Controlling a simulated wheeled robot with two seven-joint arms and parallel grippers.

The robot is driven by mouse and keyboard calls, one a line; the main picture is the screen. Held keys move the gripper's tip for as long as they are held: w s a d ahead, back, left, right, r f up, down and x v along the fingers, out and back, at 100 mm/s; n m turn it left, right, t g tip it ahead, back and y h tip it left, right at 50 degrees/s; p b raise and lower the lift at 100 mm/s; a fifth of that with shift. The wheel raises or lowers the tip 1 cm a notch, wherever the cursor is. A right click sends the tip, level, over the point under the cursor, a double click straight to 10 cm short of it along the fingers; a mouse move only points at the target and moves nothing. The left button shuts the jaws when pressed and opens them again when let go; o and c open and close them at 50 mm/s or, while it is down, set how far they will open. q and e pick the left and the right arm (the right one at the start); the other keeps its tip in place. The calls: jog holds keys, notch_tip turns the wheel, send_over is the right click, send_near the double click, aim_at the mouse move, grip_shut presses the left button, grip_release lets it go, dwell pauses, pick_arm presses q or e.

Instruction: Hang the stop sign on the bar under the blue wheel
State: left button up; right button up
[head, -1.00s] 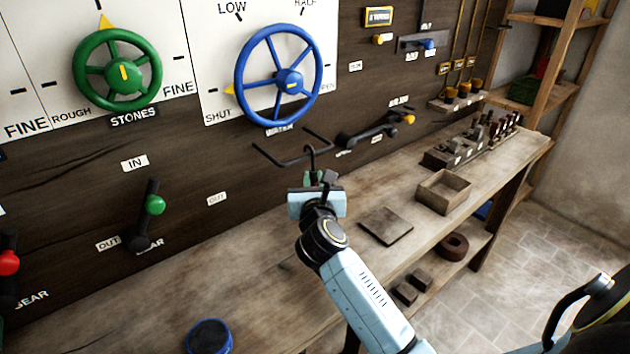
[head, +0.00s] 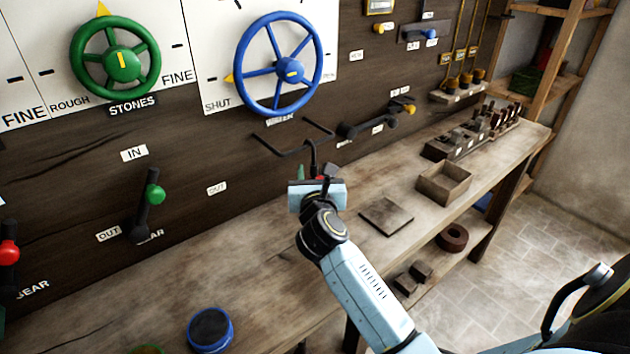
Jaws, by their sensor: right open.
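The blue wheel (head: 289,70) is on the white panel, with the black bar (head: 284,154) sticking out from the wall below it. A dark hook (head: 313,150) rises beside my right gripper (head: 317,180) and meets the bar's front part; I cannot tell whether it hangs on it. My right gripper is open just below the bar, its fingers mostly hidden behind its own hand. A sliver of red shows at the fingers; the stop sign's face is otherwise hidden, so I cannot make out the sign. My left gripper is out of view.
The bench (head: 270,270) runs below. It carries a blue round tin (head: 210,330), a flat dark plate (head: 386,215) and an open wooden box (head: 444,184). A yellow-tipped lever (head: 375,122) juts out right of the bar. A green-knobbed lever (head: 154,194) is at left.

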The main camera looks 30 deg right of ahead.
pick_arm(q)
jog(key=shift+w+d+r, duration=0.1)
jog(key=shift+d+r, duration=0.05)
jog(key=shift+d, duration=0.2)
pick_arm(e)
jog(key=v, duration=1.3)
jog(key=shift+s, duration=0.2)
